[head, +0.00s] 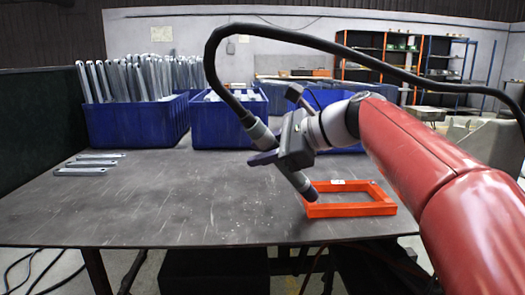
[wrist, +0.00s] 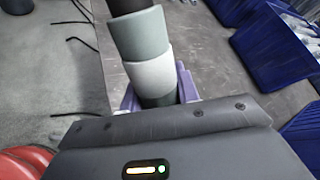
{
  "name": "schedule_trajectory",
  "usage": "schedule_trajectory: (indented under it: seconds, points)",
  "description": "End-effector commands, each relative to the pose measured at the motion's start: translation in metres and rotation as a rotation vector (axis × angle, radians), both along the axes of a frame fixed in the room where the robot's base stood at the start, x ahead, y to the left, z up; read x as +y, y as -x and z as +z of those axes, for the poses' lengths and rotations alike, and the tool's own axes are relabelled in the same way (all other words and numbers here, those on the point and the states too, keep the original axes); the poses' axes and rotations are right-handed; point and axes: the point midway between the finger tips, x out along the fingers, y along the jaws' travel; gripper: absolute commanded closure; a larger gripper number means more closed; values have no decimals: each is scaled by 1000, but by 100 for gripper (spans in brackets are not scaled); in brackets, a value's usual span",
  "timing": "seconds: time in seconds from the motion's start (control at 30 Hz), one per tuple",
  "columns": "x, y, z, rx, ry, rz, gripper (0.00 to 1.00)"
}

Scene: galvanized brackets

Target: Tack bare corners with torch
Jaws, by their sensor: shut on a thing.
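My gripper (head: 281,150) is shut on the torch (head: 302,184), a grey tube with a thick black cable arching from its upper end. The torch slants down to the right, its tip at the left part of an orange rectangular frame (head: 350,210) on the table. I cannot tell whether the tip touches the frame. The frame's left inner side is partly hidden by the torch. In the wrist view the torch (wrist: 152,72) stands between the purple fingers of my gripper (wrist: 158,98); its tip is out of sight there.
On the dark table (head: 190,215), flat galvanized brackets (head: 88,163) lie at the left. A blue bin (head: 125,125) of upright brackets and another blue bin (head: 220,125) stand at the back. The table's middle and front are clear. The black cable (head: 400,75) hangs across the upper right.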

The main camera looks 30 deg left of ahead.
Motion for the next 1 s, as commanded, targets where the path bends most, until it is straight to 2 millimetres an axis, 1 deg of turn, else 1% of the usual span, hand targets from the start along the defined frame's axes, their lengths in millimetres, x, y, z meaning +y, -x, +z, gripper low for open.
schedule_trajectory:
  seconds: [1.0]
  points:
    - [0,0,-8,-1,-1,0,91]
